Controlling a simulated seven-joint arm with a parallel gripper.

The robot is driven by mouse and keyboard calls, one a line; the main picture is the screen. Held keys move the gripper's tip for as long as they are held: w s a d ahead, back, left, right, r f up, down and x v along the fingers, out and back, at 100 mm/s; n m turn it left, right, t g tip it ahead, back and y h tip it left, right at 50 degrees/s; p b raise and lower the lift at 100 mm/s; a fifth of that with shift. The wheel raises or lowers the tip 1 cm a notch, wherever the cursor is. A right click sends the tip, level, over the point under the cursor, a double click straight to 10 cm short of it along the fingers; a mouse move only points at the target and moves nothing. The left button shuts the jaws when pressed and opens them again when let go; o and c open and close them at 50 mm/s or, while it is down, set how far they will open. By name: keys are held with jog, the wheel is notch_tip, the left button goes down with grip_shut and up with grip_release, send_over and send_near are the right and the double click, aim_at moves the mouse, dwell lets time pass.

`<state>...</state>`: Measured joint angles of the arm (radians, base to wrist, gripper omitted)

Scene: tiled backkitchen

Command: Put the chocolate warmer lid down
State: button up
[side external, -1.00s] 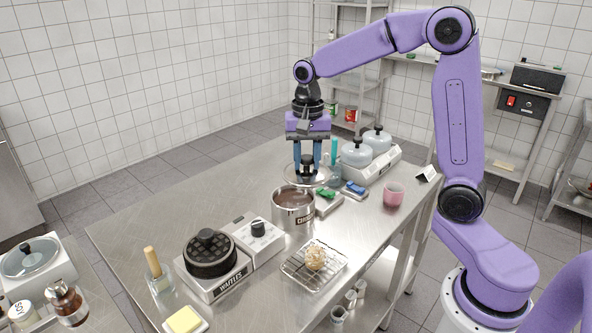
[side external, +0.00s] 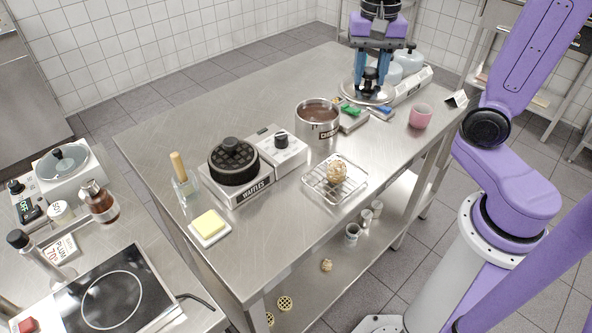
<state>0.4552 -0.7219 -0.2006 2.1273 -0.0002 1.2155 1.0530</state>
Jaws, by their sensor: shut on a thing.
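The chocolate warmer (side external: 319,127) is a steel pot with an open top and brown chocolate inside, standing near the middle of the steel table. Its lid (side external: 349,91) is a round, shiny disc with a black knob, behind and to the right of the pot. My gripper (side external: 370,80) points down and is shut on the lid's knob. The lid looks level and is clear of the pot's opening. I cannot tell whether its underside touches the table.
Green (side external: 349,109) and blue-topped (side external: 381,112) items lie just in front of the lid. A two-lidded warmer (side external: 412,86) stands close behind right. A pink cup (side external: 420,116) is at the right. A waffle iron (side external: 234,163) and wire rack (side external: 349,188) are nearer. The table's back left is clear.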

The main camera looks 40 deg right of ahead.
jog(key=s+a+f, duration=0.3)
jog(key=s+a, duration=0.3)
jog(key=a, duration=0.2)
jog(key=s+a+f, duration=0.4)
jog(key=s+a, duration=0.2)
jog(key=a, duration=0.2)
jog(key=w+a+f, duration=0.2)
jog(key=w, duration=0.1)
jog(key=w+a+f, duration=0.5)
jog(key=w, duration=0.1)
jog(key=shift+w+a+f, duration=0.25)
jog(key=shift+w+f, duration=0.1)
jog(key=shift+f, duration=0.05)
jog(key=shift+w+a+f, duration=0.4)
jog(key=shift+w+f, duration=0.15)
jog(key=shift+f, duration=1.8)
jog(key=shift+f, duration=0.1)
jog(key=o, duration=1.1)
